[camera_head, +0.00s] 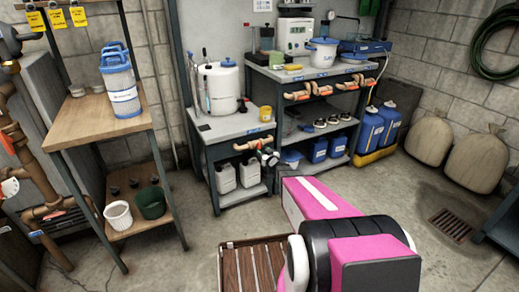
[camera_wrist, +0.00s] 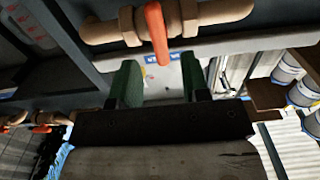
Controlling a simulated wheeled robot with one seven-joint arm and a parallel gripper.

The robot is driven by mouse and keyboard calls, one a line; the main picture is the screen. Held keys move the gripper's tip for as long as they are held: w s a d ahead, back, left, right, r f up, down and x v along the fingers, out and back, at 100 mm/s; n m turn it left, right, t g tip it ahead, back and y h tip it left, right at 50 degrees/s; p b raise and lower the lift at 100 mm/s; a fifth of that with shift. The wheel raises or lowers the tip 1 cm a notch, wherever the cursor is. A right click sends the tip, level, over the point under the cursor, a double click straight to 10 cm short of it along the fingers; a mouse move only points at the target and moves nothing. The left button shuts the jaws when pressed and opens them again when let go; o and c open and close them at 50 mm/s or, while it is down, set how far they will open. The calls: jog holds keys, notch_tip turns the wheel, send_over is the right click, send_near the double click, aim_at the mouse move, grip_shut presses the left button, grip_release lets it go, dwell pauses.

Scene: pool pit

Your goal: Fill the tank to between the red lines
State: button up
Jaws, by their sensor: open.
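The white tank (camera_head: 222,88) stands on the grey bench left of centre in the head view, with a thin upright tube on its left side. Its red lines and liquid level are too small to make out. Below the bench top runs a brass pipe (camera_head: 245,146) with an orange valve handle (camera_head: 258,143). In the wrist view the orange handle (camera_wrist: 156,32) stands out from the brass pipe (camera_wrist: 208,14). My gripper (camera_wrist: 160,80) is open, its green fingers apart with nothing between them, and the handle lies just beyond the fingertips, roughly in line with the gap.
A second bench (camera_head: 262,70) to the right carries more pipes with orange handles (camera_head: 300,95). White jugs (camera_head: 225,178) and blue containers (camera_head: 318,150) stand on lower shelves. A wooden table (camera_head: 90,118) holds a blue-ended filter cartridge (camera_head: 122,85). A slatted wooden mat (camera_head: 252,268) lies on the floor.

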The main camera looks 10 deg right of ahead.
aim_at(259, 147)
jog(key=x, duration=0.4)
jog(key=shift+w+a, duration=0.1)
jog(key=shift+w, duration=0.2)
grip_shut()
jog(key=shift+s+a+f+n, duration=0.1)
jog(key=shift+n, duration=1.4)
jog(key=shift+a+n, duration=0.1)
jog(key=shift+n, duration=1.4)
